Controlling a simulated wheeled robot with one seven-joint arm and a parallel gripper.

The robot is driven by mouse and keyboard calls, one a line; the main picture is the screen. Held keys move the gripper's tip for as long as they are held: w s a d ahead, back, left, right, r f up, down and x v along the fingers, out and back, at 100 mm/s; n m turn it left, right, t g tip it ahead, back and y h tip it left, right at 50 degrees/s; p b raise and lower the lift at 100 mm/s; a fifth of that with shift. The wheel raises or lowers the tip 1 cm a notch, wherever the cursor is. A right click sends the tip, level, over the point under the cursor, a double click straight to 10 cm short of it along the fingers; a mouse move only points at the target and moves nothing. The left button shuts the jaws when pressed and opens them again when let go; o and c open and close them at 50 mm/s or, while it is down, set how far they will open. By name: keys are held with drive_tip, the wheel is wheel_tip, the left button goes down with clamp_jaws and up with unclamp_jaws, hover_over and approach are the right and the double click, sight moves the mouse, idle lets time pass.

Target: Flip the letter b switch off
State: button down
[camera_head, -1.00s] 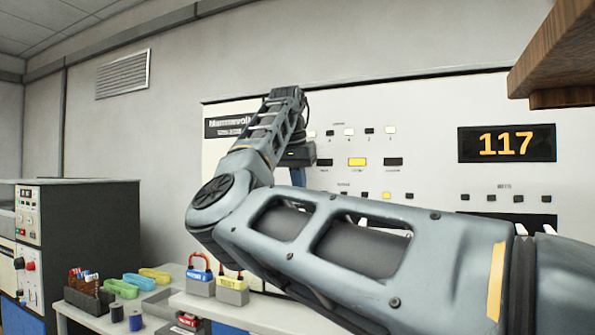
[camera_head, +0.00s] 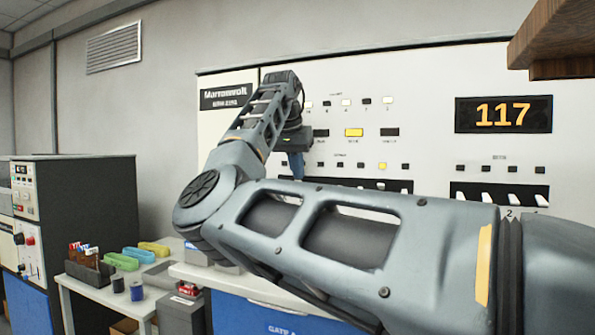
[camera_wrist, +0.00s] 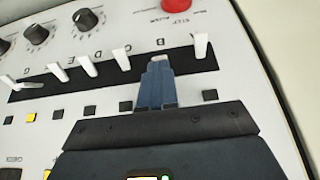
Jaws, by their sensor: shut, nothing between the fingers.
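In the wrist view, the letter b switch is a white lever (camera_wrist: 160,58) in a dark slot strip, just below the printed letter B. My gripper (camera_wrist: 158,66), with shut blue fingers, is right in front of this lever and hides its lower part. Only the lever's top shows past the fingertips; I cannot tell whether they touch it. In the head view my gripper (camera_head: 297,166) is small, at the white panel (camera_head: 430,80), above the left end of a dark switch strip (camera_head: 400,185). My own arm covers much of that strip.
In the wrist view, other white levers stand close by, one on the right (camera_wrist: 201,46) and one on the left (camera_wrist: 121,59). Black knobs (camera_wrist: 87,20) and a red button (camera_wrist: 181,4) lie above. A wooden shelf (camera_head: 560,40) overhangs at upper right in the head view.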

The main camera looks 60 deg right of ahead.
drive_tip(key=shift+a+f+h+b, duration=0.2)
drive_tip(key=shift+h+b, duration=0.45)
drive_tip(key=shift+h, duration=0.25)
drive_tip(key=a+f+h+b, duration=0.1)
drive_tip(key=h, duration=0.1)
drive_tip(key=shift+a+f+h+b, duration=0.1)
drive_tip(key=shift+h+b, duration=0.3)
drive_tip(key=shift+r+p, duration=0.8)
drive_tip(key=shift+p, duration=0.1)
